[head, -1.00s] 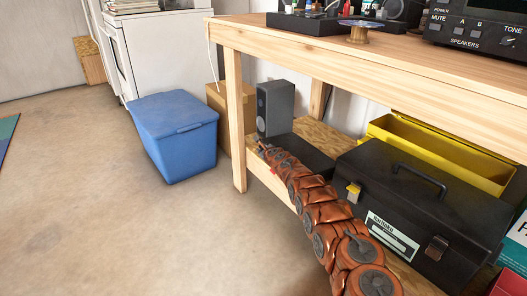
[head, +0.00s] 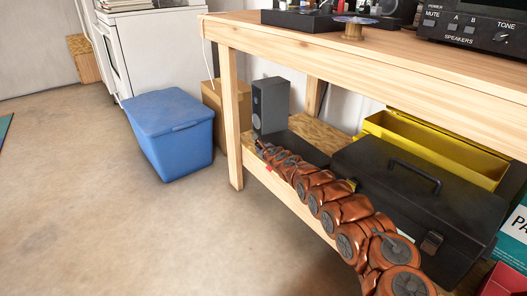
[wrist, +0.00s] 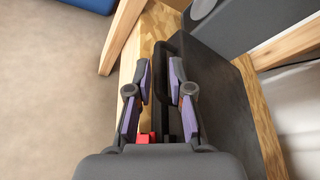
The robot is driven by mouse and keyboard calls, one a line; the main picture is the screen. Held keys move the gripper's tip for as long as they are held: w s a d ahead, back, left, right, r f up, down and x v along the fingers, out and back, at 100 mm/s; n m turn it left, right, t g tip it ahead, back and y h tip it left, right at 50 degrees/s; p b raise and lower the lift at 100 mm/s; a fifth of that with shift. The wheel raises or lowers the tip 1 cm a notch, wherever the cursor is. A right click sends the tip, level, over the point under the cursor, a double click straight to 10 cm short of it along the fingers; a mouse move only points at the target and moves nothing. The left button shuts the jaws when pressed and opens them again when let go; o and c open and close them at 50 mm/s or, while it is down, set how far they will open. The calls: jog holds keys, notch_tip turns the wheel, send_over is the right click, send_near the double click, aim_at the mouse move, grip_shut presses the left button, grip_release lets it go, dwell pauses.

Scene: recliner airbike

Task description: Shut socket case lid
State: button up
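A flat black case (head: 308,152), which I take to be the socket case, lies on the lower shelf beside the grey speaker, partly hidden by my arm. In the wrist view its dark top (wrist: 225,85) looks flat and down. I cannot tell whether the lid is fully shut. A dark handle (wrist: 160,55) and a red latch-like part (wrist: 147,138) show along its front side. My gripper (wrist: 161,62) is open over this front edge, with the handle bar appearing between its fingers. Contact is unclear. In the head view the gripper is small at the arm's far end (head: 264,150).
A large black toolbox (head: 440,190) stands to the right on the shelf, with an open yellow box (head: 440,150) behind it. The speaker (head: 270,105) stands behind the case. The wooden bench top (head: 330,45) overhangs the shelf.

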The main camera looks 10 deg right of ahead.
jog(key=shift+v, duration=1.7)
